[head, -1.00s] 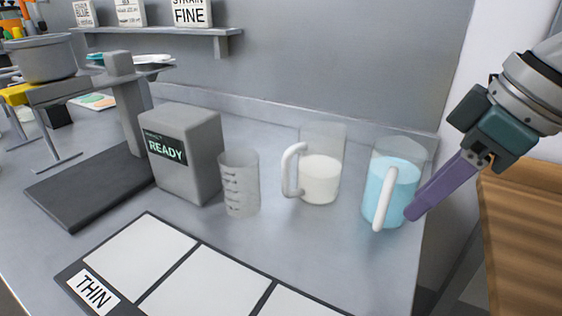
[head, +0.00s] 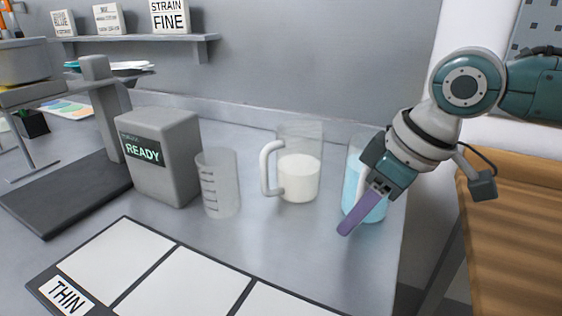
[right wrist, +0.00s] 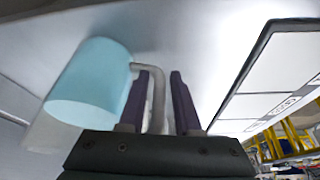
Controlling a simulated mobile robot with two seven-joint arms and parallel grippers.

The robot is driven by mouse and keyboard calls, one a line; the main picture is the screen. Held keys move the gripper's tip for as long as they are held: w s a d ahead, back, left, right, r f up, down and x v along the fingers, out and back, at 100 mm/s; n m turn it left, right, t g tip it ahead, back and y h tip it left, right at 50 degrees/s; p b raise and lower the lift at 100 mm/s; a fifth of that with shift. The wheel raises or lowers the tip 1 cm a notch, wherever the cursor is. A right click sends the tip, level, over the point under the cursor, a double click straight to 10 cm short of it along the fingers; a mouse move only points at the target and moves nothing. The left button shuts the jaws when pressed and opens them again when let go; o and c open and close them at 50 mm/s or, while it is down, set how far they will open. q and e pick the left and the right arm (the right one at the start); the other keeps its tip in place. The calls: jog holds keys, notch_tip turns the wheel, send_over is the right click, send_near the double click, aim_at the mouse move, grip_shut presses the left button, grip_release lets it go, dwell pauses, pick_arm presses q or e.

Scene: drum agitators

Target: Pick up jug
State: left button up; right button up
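A clear jug with blue liquid (head: 351,182) stands on the grey counter at the right, partly hidden behind my right gripper (head: 347,230). Another clear jug with white liquid (head: 298,180) and a white handle stands to its left. In the right wrist view, the blue jug (right wrist: 90,85) is left of my right gripper (right wrist: 162,78). Its pale handle (right wrist: 158,100) shows between the two purple fingers, which are apart, with a gap at least on the right side. Whether a finger touches the handle is unclear. My left gripper is not in view.
A clear measuring beaker (head: 219,185) and a grey box reading READY (head: 165,165) stand further left. A panelled mat marked THIN (head: 185,280) lies in front. A wooden surface (head: 510,235) is at the right, beyond the counter's edge.

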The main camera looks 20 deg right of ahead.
grip_shut()
dwell(1.4)
